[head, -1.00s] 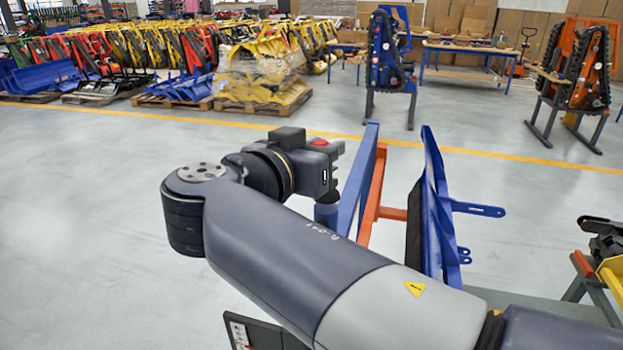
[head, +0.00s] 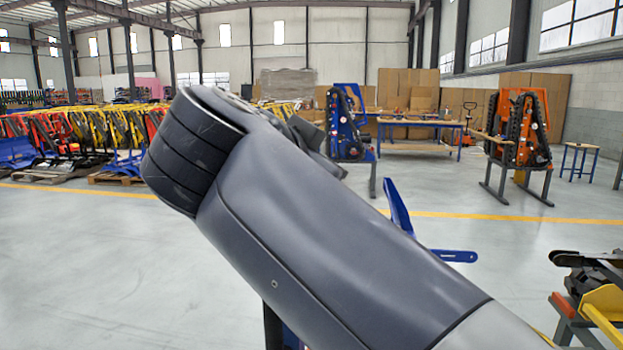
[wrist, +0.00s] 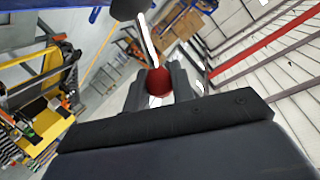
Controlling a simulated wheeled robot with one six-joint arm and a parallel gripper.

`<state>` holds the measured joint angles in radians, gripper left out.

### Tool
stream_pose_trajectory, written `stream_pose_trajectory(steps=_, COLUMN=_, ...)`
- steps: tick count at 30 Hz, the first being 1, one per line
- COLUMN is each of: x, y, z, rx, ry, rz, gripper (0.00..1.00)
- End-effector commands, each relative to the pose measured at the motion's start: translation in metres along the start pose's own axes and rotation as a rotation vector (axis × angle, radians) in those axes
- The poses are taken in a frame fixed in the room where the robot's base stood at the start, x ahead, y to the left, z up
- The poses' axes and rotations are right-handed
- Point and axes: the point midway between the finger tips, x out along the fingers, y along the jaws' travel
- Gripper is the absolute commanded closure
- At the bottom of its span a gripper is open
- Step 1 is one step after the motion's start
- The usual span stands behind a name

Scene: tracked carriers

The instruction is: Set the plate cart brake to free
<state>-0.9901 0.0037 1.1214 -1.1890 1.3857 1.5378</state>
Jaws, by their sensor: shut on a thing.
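In the wrist view, the two dark fingers of my gripper (wrist: 160,84) are shut on a red ball knob (wrist: 157,79). A thin light-coloured rod (wrist: 148,42) runs from the knob up to a dark rounded part (wrist: 128,8). The knob and rod look like the brake lever. In the head view, a blue piece of the plate cart (head: 398,208) and its flat blue bar (head: 455,256) show beyond my arm. My arm hides most of the cart, the lever and my gripper there. The brake's setting cannot be read.
An orange tracked carrier (head: 519,130) stands on a frame at the right, and a blue one (head: 345,125) stands further left. A workbench (head: 425,122) is behind them. A yellow and black machine (head: 597,305) is at the near right. Open floor lies between.

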Motion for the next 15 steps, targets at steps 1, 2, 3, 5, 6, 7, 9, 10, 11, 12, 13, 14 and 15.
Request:
stream_pose_trajectory(steps=1, x=0.0009, y=0.0020, z=0.0019, rx=0.009, ry=-0.003, rz=0.000, gripper=1.00)
stream_pose_trajectory(steps=2, x=0.0009, y=0.0022, z=0.0017, rx=0.014, ry=-0.005, rz=-0.001, gripper=1.00)
stream_pose_trajectory(steps=3, x=0.0009, y=0.0023, z=0.0014, rx=0.020, ry=-0.006, rz=-0.002, gripper=1.00)
stream_pose_trajectory(steps=5, x=0.0009, y=0.0025, z=0.0010, rx=0.025, ry=-0.008, rz=-0.003, gripper=1.00)
stream_pose_trajectory(steps=6, x=0.0009, y=0.0025, z=0.0008, rx=0.027, ry=-0.009, rz=-0.003, gripper=1.00)
stream_pose_trajectory(steps=7, x=0.0009, y=0.0025, z=0.0006, rx=0.028, ry=-0.009, rz=-0.003, gripper=1.00)
stream_pose_trajectory(steps=9, x=0.0008, y=0.0025, z=0.0004, rx=0.030, ry=-0.009, rz=-0.003, gripper=1.00)
stream_pose_trajectory(steps=10, x=0.0008, y=0.0024, z=0.0003, rx=0.030, ry=-0.009, rz=-0.003, gripper=1.00)
stream_pose_trajectory(steps=11, x=0.0008, y=0.0024, z=0.0003, rx=0.030, ry=-0.009, rz=-0.003, gripper=1.00)
stream_pose_trajectory(steps=12, x=0.0008, y=0.0024, z=0.0003, rx=0.029, ry=-0.009, rz=-0.003, gripper=1.00)
stream_pose_trajectory(steps=13, x=0.0008, y=0.0024, z=0.0003, rx=0.029, ry=-0.009, rz=-0.003, gripper=1.00)
stream_pose_trajectory(steps=14, x=0.0008, y=0.0024, z=0.0003, rx=0.029, ry=-0.009, rz=-0.003, gripper=1.00)
stream_pose_trajectory(steps=15, x=0.0008, y=0.0024, z=0.0003, rx=0.029, ry=-0.009, rz=-0.003, gripper=1.00)
